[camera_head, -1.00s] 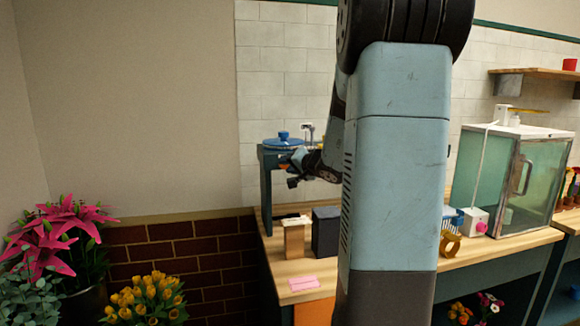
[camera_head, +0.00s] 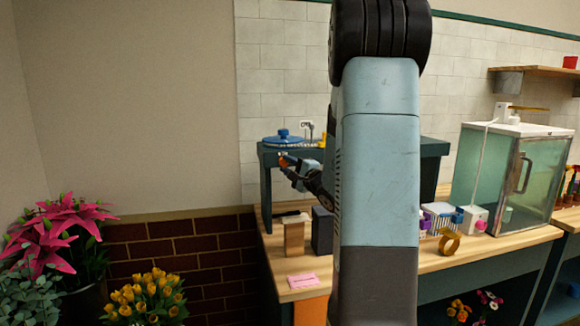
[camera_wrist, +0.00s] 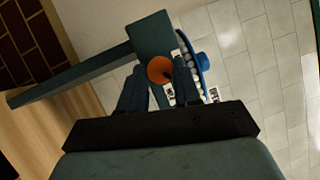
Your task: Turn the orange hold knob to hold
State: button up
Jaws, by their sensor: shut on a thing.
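The orange hold knob (camera_wrist: 160,70) sits on the face of a dark teal frame (camera_wrist: 152,32) in the wrist view. A dark mark shows on the knob's face. My gripper (camera_wrist: 164,78) is shut on the knob, with one finger on each side of it. In the head view my gripper (camera_head: 287,162) is at the front edge of the raised teal stand (camera_head: 266,190), and only a small bit of orange shows there. Small black-and-white labels (camera_wrist: 170,91) lie beside the knob, partly hidden by the fingers.
A blue lidded dish (camera_head: 283,138) sits on top of the stand. Below, a wooden block (camera_head: 294,238), a dark box (camera_head: 322,230) and a pink card (camera_head: 302,280) are on the bench. A glass cabinet (camera_head: 512,180) stands right. My arm hides the bench's middle.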

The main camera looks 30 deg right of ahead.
jog(key=m, duration=0.2)
jog(key=f+m+t+h, duration=0.1)
jog(key=m, duration=0.1)
jog(key=shift+a+m+t+h, duration=0.15)
jog(key=shift+m+t+h, duration=0.6)
jog(key=shift+m, duration=1.15)
jog(key=shift+h, duration=0.25)
jog(key=o, duration=0.8)
jog(key=shift+c, duration=0.2)
jog(key=o, duration=0.3)
jog(key=shift+r, duration=0.1)
